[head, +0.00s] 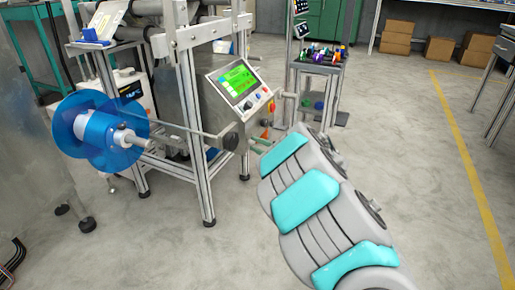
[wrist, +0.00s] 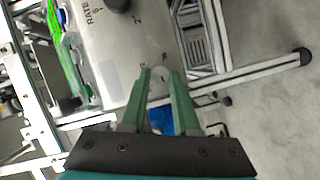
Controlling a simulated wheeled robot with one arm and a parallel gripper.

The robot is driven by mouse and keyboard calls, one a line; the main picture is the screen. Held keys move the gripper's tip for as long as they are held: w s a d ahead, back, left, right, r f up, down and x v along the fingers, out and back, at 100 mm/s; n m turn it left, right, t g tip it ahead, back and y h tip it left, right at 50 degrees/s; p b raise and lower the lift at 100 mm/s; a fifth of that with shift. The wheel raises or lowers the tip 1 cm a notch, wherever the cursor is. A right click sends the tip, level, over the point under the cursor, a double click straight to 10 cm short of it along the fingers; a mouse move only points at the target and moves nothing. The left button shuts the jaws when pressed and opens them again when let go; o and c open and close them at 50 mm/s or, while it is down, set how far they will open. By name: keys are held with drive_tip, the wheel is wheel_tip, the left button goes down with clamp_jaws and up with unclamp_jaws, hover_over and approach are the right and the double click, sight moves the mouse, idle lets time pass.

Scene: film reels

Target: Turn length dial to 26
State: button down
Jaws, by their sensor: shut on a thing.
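The control panel (head: 239,84) with a lit green screen and small knobs is on the metal-framed machine. In the wrist view the pale panel face (wrist: 115,55) shows the word RATE, a black knob (wrist: 118,5) at the top edge and printed scale marks near my fingertips. My gripper (wrist: 161,72) has its green fingers at the panel's lower part, shut on what seems to be the length dial, a small gap between the tips. The dial hardly shows and I cannot read its setting.
A blue reel (head: 75,130) on a spindle sticks out at the left of the machine. A small stand (head: 318,70) with colourful items is behind. Cardboard boxes (head: 397,37) are at the back. The floor to the right is open.

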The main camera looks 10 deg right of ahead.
drive_tip(key=shift+a+f+n+t, duration=0.15)
drive_tip(key=shift+n+t, duration=0.45)
drive_tip(key=shift+n, duration=0.7)
drive_tip(key=c, duration=0.7)
unclamp_jaws()
drive_tip(key=shift+o, duration=0.2)
drive_tip(key=shift+s, duration=0.1)
drive_tip(key=v, duration=0.7)
drive_tip(key=shift+s+d+f+p, duration=0.15)
drive_tip(key=shift+s+d+p, duration=0.15)
drive_tip(key=shift+p, duration=0.1)
